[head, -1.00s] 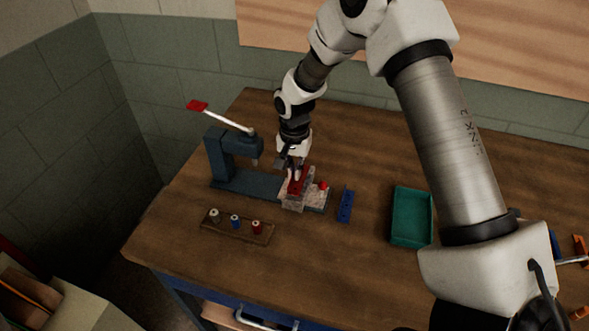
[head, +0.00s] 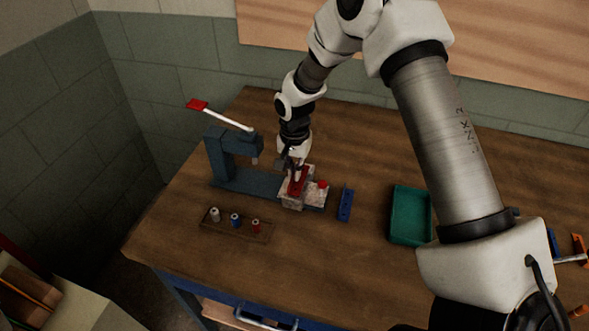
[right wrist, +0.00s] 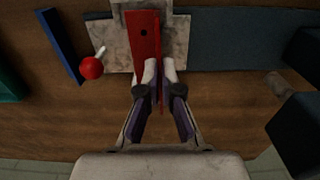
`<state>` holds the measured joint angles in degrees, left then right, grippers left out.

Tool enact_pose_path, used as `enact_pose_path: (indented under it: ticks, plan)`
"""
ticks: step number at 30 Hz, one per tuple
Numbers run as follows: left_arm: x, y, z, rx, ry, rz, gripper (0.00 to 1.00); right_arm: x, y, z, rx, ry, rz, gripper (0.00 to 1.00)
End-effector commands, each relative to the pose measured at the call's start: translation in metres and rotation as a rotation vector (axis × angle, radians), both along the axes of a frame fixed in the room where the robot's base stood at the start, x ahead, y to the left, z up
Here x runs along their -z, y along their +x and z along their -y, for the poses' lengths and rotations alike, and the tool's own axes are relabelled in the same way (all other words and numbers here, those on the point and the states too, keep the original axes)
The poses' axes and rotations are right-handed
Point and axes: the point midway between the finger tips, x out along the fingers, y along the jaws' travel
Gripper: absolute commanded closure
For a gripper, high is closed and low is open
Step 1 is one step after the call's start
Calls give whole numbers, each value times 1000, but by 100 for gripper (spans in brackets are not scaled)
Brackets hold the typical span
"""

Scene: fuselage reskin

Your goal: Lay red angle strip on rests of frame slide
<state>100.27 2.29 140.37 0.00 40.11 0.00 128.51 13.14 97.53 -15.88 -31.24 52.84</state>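The red angle strip (head: 298,186) lies along the top of the pale grey frame slide (head: 291,202). In the right wrist view the strip (right wrist: 145,35) has a dark hole in its flat face, and the slide (right wrist: 180,45) shows on both sides of it. My right gripper (head: 295,172) is over the strip; in the right wrist view its pale fingertips (right wrist: 160,70) close on the strip's thin upright edge. I cannot tell whether the strip fully touches the rests. My left gripper is out of view.
A blue press (head: 221,155) with a red-tipped lever stands left of the slide. A red knob (right wrist: 92,68) is beside the strip. A blue bar (head: 345,205) and green tray (head: 397,239) are to the right. A wooden rack (head: 265,238) with several small spools stands in front.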

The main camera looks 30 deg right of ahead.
Motion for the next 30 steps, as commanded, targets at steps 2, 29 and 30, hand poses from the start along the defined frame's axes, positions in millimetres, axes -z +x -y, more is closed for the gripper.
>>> enact_pose_path:
  ticks: [2,29,30]
  plan:
    - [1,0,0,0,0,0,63,2,0,0,0,0,0,100]
    - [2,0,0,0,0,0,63,-29,1,0,0,0,5,65]
    - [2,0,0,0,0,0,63,-39,1,0,0,0,5,65]
